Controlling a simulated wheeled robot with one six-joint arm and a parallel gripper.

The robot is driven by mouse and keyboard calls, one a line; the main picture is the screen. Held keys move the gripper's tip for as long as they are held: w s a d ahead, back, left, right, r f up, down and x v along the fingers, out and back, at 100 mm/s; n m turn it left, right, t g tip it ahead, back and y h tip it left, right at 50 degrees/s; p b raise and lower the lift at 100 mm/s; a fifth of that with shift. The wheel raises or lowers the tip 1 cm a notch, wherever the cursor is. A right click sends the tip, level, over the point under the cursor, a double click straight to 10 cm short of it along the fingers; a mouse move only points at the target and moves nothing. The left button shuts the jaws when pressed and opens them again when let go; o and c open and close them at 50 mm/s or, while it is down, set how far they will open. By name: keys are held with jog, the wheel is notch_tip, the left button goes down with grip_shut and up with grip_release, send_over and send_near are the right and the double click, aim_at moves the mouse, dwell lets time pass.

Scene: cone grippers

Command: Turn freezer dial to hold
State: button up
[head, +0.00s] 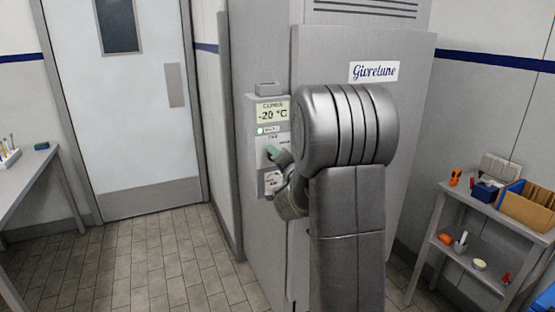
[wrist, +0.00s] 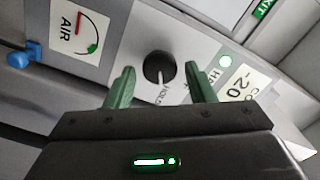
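The freezer dial (wrist: 158,68) is a round black knob with a white pointer line, on the grey control panel (wrist: 110,52). In the wrist view the pointer faces down the picture, towards a small printed word that seems to read HOLD. My gripper (wrist: 161,69) is open, with one green finger on each side of the dial. Gaps show between fingers and knob, and I see no contact. In the head view my gripper (head: 275,153) is at the panel (head: 252,150) on the freezer's (head: 410,130) left side, and it hides the dial.
The panel has a display (head: 271,113) reading -20 °C, a green lamp (wrist: 225,62), an AIR gauge (wrist: 80,33) and a blue valve-like part (wrist: 20,58). A shelf with small items (head: 485,235) stands right; a table (head: 20,180) stands left. The floor before the door (head: 125,110) is clear.

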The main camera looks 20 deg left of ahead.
dwell(0.3)
jog(key=b+v, duration=0.2)
jog(key=v, duration=1.1)
jog(key=shift+s+d, duration=0.25)
jog(key=shift+d, duration=0.1)
jog(key=shift+w, duration=0.1)
jog(key=p+x, duration=0.2)
jog(key=x, duration=1.2)
